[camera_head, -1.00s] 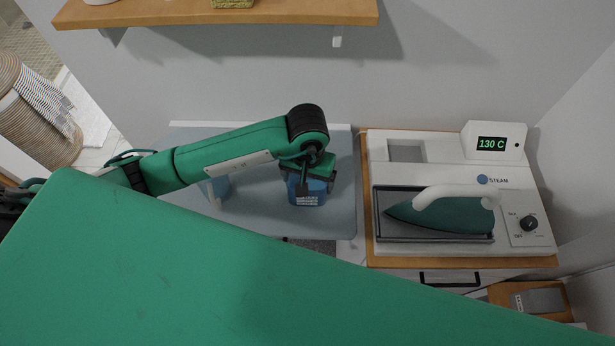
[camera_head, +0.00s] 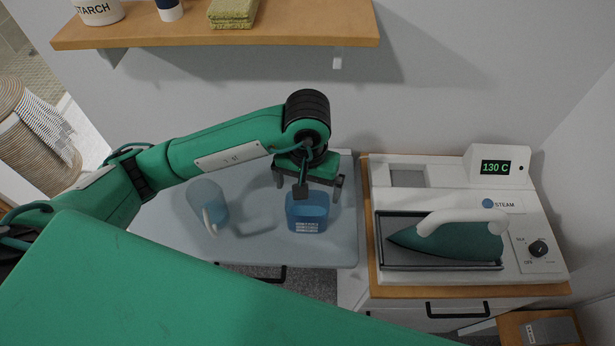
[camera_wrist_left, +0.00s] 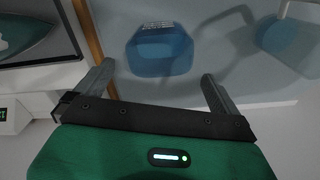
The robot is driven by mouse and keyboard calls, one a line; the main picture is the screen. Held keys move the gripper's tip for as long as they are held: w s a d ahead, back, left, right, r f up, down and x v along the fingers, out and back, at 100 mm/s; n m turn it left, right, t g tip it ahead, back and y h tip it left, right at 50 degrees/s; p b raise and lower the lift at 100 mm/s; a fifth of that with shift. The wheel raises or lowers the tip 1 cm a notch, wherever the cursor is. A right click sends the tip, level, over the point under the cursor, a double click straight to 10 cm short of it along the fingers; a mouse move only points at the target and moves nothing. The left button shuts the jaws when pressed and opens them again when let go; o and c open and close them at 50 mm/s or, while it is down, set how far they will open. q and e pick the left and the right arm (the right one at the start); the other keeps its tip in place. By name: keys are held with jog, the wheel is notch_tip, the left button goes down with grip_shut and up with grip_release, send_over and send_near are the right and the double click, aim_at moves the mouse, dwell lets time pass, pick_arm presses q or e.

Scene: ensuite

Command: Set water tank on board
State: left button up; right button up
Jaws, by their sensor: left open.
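The blue water tank (camera_head: 308,212) stands on the grey-blue board (camera_head: 262,250), toward its right side. It also shows in the left wrist view (camera_wrist_left: 160,52), ahead of the fingers. My left gripper (camera_head: 308,185) is open, just behind and above the tank. Its two fingers (camera_wrist_left: 158,88) are spread with nothing between them, and the tank is apart from them in the wrist view. My right gripper is not in these views.
A translucent blue jug (camera_head: 208,203) stands on the board's left part. The steam station with its iron (camera_head: 447,237) sits on a wooden-topped cabinet at right.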

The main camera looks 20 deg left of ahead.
pick_arm(q)
jog(key=shift+r+b, duration=0.35)
jog(key=shift+r, duration=1.8)
jog(key=shift+s+f, duration=0.1)
